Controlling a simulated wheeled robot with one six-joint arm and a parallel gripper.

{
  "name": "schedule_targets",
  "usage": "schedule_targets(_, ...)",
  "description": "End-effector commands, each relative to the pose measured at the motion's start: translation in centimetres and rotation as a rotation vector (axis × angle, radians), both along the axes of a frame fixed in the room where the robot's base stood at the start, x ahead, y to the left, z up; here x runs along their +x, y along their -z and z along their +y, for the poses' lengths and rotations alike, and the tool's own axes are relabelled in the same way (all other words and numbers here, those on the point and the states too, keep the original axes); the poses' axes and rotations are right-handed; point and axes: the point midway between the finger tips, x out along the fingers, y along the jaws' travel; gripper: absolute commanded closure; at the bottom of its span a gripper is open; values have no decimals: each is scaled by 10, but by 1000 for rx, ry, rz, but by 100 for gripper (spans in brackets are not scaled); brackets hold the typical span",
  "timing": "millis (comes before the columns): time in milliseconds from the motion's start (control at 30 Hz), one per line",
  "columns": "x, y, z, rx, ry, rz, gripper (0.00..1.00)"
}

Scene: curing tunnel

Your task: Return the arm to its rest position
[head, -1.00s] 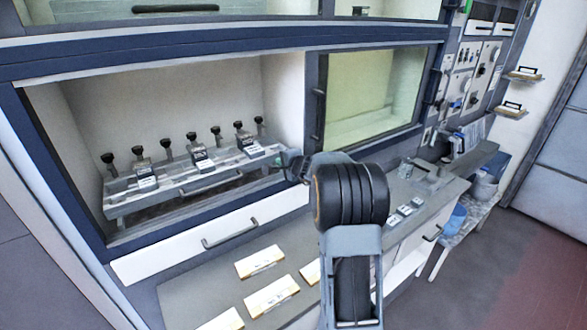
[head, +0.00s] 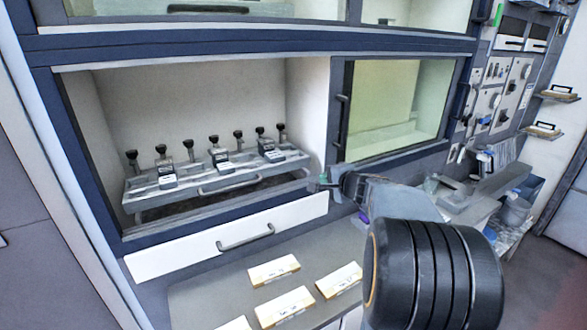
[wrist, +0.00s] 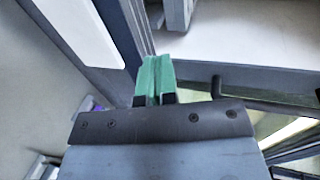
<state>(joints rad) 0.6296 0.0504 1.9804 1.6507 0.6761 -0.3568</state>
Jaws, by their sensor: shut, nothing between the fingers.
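My gripper (wrist: 153,82) shows in the wrist view with its two green fingertips pressed together and nothing between them. In the head view my gripper (head: 324,181) is small, at the end of my arm, in front of the post between the open bay and the yellowish window. My dark ribbed arm joint fills the lower right of the head view and hides part of the counter.
A rack (head: 205,184) with several black-knobbed clamps stands in the open bay on the left. A white drawer (head: 228,238) is below it. Several labelled plates (head: 284,306) lie on the grey counter (head: 215,290). The yellowish window (head: 395,110) is behind my arm.

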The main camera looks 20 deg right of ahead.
Motion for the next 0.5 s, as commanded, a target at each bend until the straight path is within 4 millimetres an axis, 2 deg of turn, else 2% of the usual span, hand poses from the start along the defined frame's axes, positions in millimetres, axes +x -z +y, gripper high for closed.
schedule_targets(233, -5, 4, 3, 15, -17, 24, 100)
schedule_targets(367, -22, 38, 19, -35, -112, 159, 100)
schedule_targets(433, -40, 57, 39, -95, -200, 258, 100)
schedule_targets(500, -62, 74, 67, -181, -317, 365, 100)
